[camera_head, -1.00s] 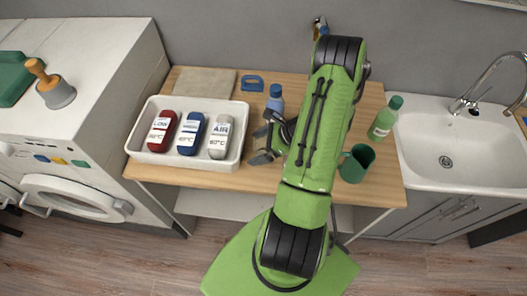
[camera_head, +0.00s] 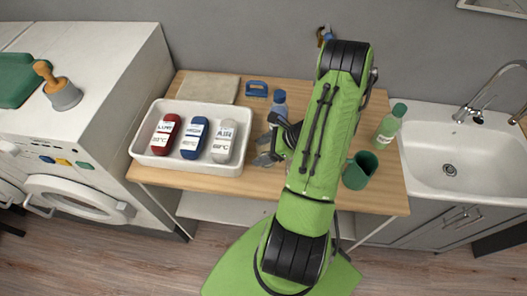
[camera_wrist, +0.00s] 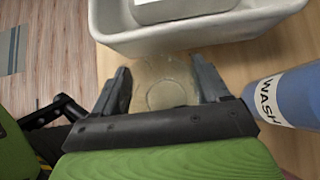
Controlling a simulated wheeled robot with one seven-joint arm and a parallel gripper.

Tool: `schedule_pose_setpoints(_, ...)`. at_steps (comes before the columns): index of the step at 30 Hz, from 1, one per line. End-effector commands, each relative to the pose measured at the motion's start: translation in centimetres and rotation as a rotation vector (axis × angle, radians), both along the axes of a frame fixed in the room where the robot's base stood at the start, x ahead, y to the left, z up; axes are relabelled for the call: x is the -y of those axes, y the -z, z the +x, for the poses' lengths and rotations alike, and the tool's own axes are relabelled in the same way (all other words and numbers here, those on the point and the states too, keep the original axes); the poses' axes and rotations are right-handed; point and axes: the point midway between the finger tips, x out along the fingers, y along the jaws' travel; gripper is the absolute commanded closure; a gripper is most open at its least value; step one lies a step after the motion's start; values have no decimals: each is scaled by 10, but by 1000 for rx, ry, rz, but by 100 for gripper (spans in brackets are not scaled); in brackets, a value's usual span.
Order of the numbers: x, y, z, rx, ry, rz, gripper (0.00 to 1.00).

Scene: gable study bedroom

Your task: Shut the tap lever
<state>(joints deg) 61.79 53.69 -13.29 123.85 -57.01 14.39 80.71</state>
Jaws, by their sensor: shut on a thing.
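The tap (camera_head: 490,88) is a curved chrome spout at the back of the white sink (camera_head: 408,160), on the right in the head view. A small dark part at its base (camera_head: 477,116) may be the lever; its position is too small to tell. My gripper (camera_head: 264,149) is far left of the tap, over the wooden table. In the wrist view, my gripper (camera_wrist: 165,88) is shut on a clear, round, glass-like thing (camera_wrist: 165,90) between its fingers. In the head view my arm and fingers largely hide that thing.
A white tray (camera_head: 190,172) with red, blue and grey labelled items stands left of my gripper. A blue bottle (camera_wrist: 290,95) marked WASH is close by. A green bottle (camera_head: 389,126) and green mug (camera_head: 358,171) stand between my arm and the sink.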

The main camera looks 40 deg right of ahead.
Motion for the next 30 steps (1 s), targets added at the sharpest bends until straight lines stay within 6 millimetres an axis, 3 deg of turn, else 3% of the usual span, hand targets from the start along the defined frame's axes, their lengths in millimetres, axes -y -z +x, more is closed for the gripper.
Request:
schedule_pose_setpoints(18, 0, -75, 0, 3, -1, -2, 68)
schedule_pose_setpoints(30, 0, -92, 0, 1, -1, 0, 68)
